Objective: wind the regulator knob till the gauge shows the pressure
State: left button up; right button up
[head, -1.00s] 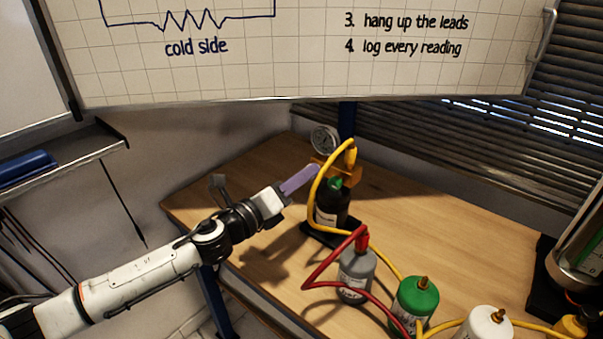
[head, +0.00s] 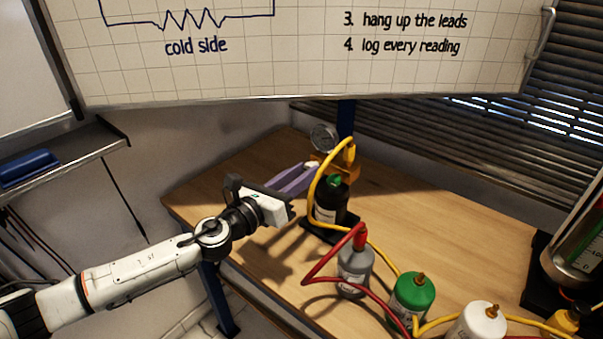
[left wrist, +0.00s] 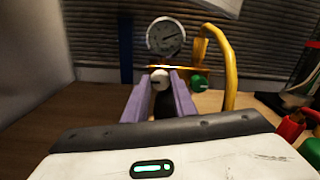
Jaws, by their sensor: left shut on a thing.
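The round gauge (head: 323,138) stands on the orange regulator body (head: 348,171) over a dark bottle (head: 330,203). The gauge faces me in the left wrist view (left wrist: 165,37); its needle points right and slightly up, but the numbers are too small to read. My left gripper (head: 311,170), with purple fingers, is shut on the white regulator knob (left wrist: 159,79) below the gauge. The knob shows between the fingertips with a dark mark on its face. A green knob (left wrist: 199,82) sits just right of the fingers. My right gripper is not in view.
A yellow hose (head: 317,189) arches close to the right of my left fingers. A grey bottle (head: 355,267) with a red hose, a green bottle (head: 412,297) and a white one stand nearer. The wooden table's (head: 228,193) left part is clear.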

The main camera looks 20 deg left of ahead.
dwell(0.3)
pick_arm(q)
jog(key=o, duration=1)
jog(key=shift+o, duration=0.2)
jog(key=b+v, duration=0.2)
jog(key=v, duration=0.8)
jog(key=shift+s, duration=0.15)
